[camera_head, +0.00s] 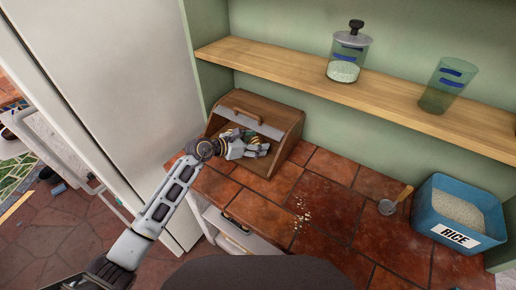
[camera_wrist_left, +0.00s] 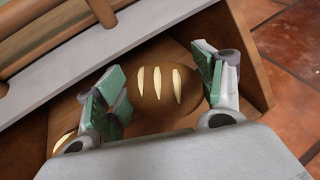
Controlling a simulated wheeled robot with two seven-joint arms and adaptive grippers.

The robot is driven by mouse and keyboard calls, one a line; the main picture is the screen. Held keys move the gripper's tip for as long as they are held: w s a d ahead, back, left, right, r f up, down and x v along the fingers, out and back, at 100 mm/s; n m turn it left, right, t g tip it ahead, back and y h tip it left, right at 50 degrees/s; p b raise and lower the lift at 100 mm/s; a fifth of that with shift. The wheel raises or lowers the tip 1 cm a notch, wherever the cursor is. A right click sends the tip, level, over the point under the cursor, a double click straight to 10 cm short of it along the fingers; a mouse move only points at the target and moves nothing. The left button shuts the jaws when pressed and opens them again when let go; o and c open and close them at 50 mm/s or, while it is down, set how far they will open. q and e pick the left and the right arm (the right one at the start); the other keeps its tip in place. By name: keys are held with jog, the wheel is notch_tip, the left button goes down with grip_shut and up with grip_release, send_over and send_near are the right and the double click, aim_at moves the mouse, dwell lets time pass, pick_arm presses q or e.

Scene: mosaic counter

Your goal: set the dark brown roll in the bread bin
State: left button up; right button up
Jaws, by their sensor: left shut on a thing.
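The brown roll (camera_wrist_left: 166,112) has three pale slashes and sits between my left gripper's green-padded fingers in the left wrist view. My left gripper (camera_wrist_left: 160,88) is shut on it. In the head view, my left gripper (camera_head: 254,148) reaches into the front opening of the wooden bread bin (camera_head: 289,146) and hides most of the roll. The bin also shows around the fingers in the left wrist view (camera_wrist_left: 238,40). I cannot tell whether the roll rests on the bin's floor. My right gripper is not in view.
Another slashed roll (camera_wrist_left: 65,142) shows partly at the left in the wrist view. The bin's lid with its wooden handle (camera_head: 249,114) is up. Crumbs (camera_head: 301,213), a metal scoop (camera_head: 387,207) and a blue rice tub (camera_head: 430,218) are on the tiled counter. A wooden shelf (camera_head: 290,72) runs above.

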pick_arm(q)
jog(key=shift+d, duration=0.15)
jog(key=shift+w+d, duration=0.2)
jog(key=shift+d+f, duration=0.15)
jog(key=shift+f, duration=0.1)
jog(key=shift+w+f+p, duration=0.1)
jog(key=shift+f+p, duration=0.2)
jog(key=shift+f, duration=1.2)
jog(key=shift+f, duration=0.15)
jog(key=o, duration=1)
jog(key=shift+b+v, duration=0.65)
jog(key=shift+v, duration=5.5)
